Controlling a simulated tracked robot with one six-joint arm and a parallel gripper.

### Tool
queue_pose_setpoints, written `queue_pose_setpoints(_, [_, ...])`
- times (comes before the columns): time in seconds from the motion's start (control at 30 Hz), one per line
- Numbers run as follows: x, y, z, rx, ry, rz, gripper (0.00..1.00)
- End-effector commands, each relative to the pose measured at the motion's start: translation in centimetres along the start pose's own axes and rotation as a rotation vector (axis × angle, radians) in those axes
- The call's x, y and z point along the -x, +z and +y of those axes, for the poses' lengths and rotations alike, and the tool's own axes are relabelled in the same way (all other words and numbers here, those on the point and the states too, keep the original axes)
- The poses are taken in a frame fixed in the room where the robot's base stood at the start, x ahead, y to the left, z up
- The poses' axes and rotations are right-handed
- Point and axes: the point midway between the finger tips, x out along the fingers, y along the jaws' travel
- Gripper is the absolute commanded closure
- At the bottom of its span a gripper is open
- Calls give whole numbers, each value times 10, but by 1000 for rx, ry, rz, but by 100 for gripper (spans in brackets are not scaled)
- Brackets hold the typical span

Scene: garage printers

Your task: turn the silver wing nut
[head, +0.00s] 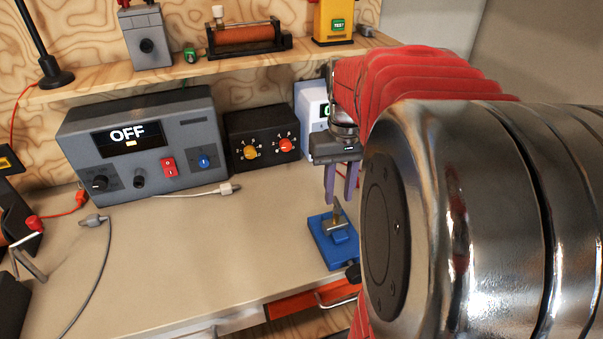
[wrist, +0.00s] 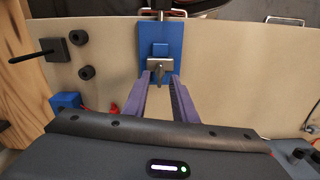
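The silver wing nut (wrist: 158,66) sits on a blue block (wrist: 177,47) in the wrist view, its wings spread left and right. In the head view the blue block (head: 322,246) stands near the bench's front edge, with a small metal piece on top. My gripper (wrist: 160,79) is open, its two purple fingers apart. In the wrist view the fingertips show just on the near side of the wing nut, one toward each side. In the head view my gripper (head: 340,200) points down over the block. I cannot tell whether the fingers touch the nut.
A grey power supply (head: 140,150) reading OFF and a black box (head: 262,137) with two knobs stand at the back. A loose cable (head: 190,194) lies on the bench. The bench middle is clear. An orange drawer (head: 305,302) is below the front edge.

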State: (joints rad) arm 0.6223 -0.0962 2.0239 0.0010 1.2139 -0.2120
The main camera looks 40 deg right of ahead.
Motion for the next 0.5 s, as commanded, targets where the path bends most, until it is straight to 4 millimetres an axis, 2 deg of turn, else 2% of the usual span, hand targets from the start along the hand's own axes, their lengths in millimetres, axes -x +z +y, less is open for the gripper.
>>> queue_pose_setpoints(0.5, [-18,0,0,0,0,0,75])
